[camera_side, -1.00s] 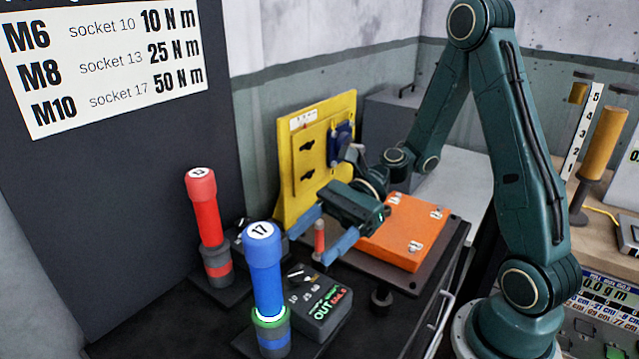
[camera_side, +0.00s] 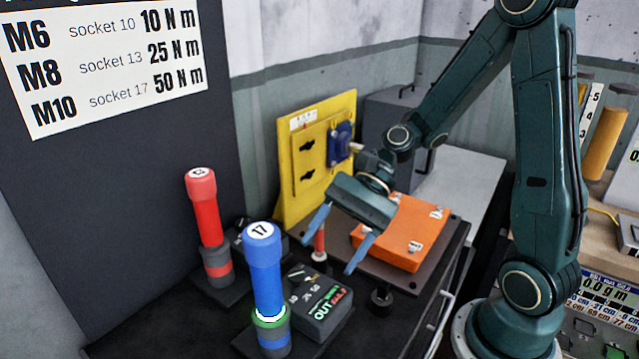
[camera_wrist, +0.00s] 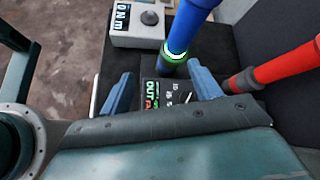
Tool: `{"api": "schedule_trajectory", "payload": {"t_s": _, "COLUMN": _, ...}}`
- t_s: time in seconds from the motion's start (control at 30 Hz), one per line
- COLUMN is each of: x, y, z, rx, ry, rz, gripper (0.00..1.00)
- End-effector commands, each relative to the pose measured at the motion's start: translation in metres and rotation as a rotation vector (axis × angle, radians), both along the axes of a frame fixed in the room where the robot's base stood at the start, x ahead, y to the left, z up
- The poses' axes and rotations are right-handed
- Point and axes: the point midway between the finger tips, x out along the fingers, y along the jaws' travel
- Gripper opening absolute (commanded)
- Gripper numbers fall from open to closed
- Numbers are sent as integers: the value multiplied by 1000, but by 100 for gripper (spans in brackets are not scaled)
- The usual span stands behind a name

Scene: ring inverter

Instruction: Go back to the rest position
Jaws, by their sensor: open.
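My gripper (camera_side: 340,238) is open and empty, with its two blue fingers spread wide. In the side view it hangs in front of the orange box (camera_side: 408,232), above the dark bench. A short red-topped post (camera_side: 319,243) stands close by, between the fingers as seen from the side; I cannot tell whether they touch it. In the wrist view the gripper (camera_wrist: 160,92) fingers frame the dark control box (camera_wrist: 160,95) with a dial and "OUT" lettering. The blue tool marked 17 (camera_side: 264,275) stands upright in its holder, with a lit green ring.
The red tool (camera_side: 203,210) stands upright to the left. A yellow panel (camera_side: 290,190) with keyholes and a blue part (camera_side: 341,142) rises behind. The control box (camera_side: 318,300) sits at the front. A dark knob (camera_side: 381,300) stands near the bench edge.

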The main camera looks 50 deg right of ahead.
Motion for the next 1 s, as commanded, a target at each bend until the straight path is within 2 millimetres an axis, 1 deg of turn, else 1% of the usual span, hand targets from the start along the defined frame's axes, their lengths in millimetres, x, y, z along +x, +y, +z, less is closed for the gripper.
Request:
{"api": "schedule_trajectory", "payload": {"t_s": 0.03, "x": -4, "y": 0, "z": 1, "rx": -58, "ry": -52, "rz": 43, "gripper": 63}}
{"api": "schedule_trajectory", "payload": {"t_s": 0.17, "x": -12, "y": -4, "z": 3, "rx": -197, "ry": -173, "rz": 149, "gripper": 63}}
{"api": "schedule_trajectory", "payload": {"t_s": 0.47, "x": -31, "y": -22, "z": 15, "rx": -498, "ry": -421, "rz": 392, "gripper": 63}}
{"api": "schedule_trajectory", "payload": {"t_s": 0.67, "x": -44, "y": -37, "z": 30, "rx": -681, "ry": -563, "rz": 544, "gripper": 63}}
{"api": "schedule_trajectory", "payload": {"t_s": 1.0, "x": -71, "y": -66, "z": 63, "rx": -962, "ry": -759, "rz": 775, "gripper": 63}}
